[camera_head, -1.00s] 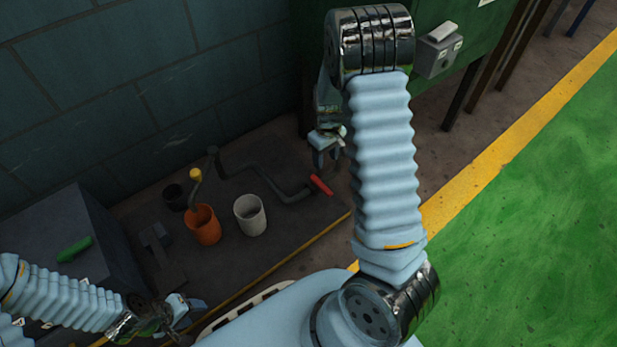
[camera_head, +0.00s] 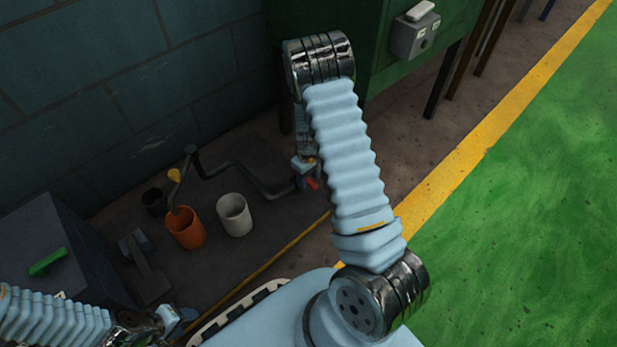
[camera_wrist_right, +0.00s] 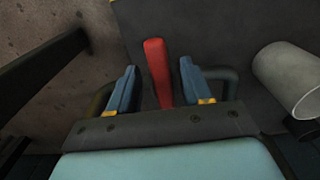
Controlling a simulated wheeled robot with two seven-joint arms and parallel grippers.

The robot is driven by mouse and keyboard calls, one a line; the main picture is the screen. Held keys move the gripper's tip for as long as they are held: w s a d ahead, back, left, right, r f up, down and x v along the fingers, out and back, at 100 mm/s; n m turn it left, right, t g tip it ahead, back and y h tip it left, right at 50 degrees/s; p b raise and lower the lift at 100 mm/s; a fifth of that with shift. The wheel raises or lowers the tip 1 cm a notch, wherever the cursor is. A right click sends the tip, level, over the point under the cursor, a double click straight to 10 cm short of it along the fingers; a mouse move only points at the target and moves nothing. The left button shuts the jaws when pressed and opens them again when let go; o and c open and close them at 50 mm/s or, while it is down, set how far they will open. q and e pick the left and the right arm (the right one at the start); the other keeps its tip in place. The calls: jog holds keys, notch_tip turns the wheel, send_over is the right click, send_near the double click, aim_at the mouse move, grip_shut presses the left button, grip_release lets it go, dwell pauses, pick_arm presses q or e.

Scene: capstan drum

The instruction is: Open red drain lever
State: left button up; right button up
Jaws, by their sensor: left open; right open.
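The red lever (camera_head: 312,183) is the grip at the end of a dark bent pipe or rod (camera_head: 248,174) low over the floor. Most of it is hidden by my right arm in the head view. In the right wrist view the red lever (camera_wrist_right: 158,75) stands between the two blue fingers of my right gripper (camera_wrist_right: 158,66). The fingers are open, with a visible gap on each side of it. My right gripper (camera_head: 304,168) also shows in the head view, at the lever. My left gripper (camera_head: 174,318) is open and empty at the lower left, far from the lever.
An orange cup (camera_head: 187,228) with a yellow-ended handle and a white cup (camera_head: 234,215) stand left of the lever. A dark box (camera_head: 50,240) with a green handle (camera_head: 48,262) is at the left. A green cabinet (camera_head: 385,45) stands behind. Green floor at right is clear.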

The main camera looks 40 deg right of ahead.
grip_shut()
jog(key=shift+a, duration=0.1)
dwell(0.4)
jog(key=shift+w+a+m+p, duration=0.75)
jog(key=shift+m+p, duration=0.2)
jog(key=shift+m, duration=2.05)
jog(key=shift+w+a+m+p, duration=0.65)
jog(key=shift+a+m+p, duration=0.25)
jog(key=shift+m, duration=2.1)
jog(key=shift+w+a+m+p, duration=0.75)
jog(key=shift+m+p, duration=0.25)
jog(key=shift+m, duration=2)
grip_release()
